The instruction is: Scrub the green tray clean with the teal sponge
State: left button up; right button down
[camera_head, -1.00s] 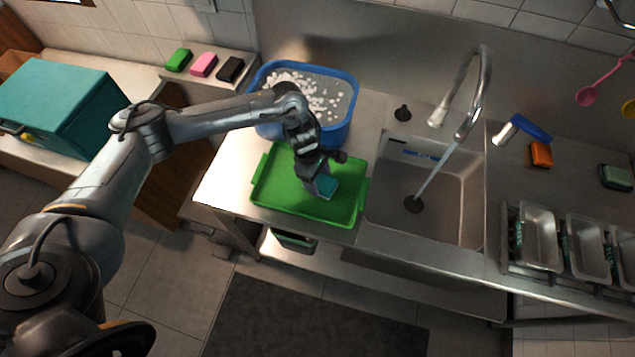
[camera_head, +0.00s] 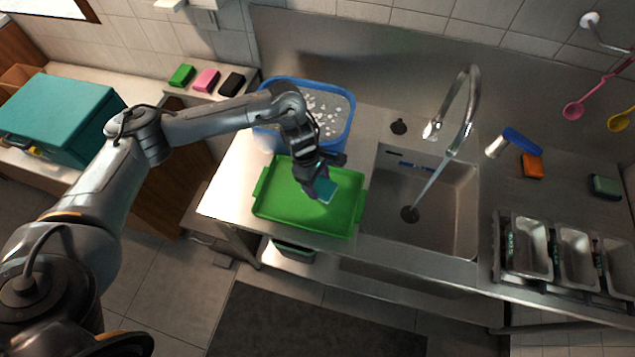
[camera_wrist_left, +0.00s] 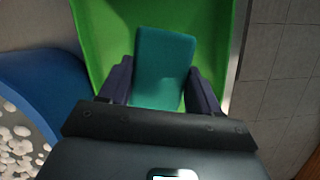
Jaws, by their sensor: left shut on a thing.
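The green tray (camera_head: 285,208) lies on the steel counter to the left of the sink. My left gripper (camera_head: 319,190) is over the right half of the tray, shut on the teal sponge (camera_head: 326,188). In the left wrist view the teal sponge (camera_wrist_left: 162,65) sits between the two dark fingers of the gripper (camera_wrist_left: 160,90), with the green tray (camera_wrist_left: 105,35) beneath it. Whether the sponge touches the tray floor I cannot tell. My right gripper is not in view.
A blue tub (camera_head: 345,125) with white foam stands behind the tray. The sink (camera_head: 440,210) with its running tap (camera_head: 468,110) is to the right. Green, pink (camera_head: 206,80) and black sponges lie at the back left. Metal pans (camera_head: 530,245) stand at the far right.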

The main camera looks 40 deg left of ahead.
pick_arm(q)
jog(key=shift+r, duration=0.15)
jog(key=shift+r+p, duration=0.9)
jog(key=shift+r, duration=0.55)
jog(key=shift+f, duration=0.1)
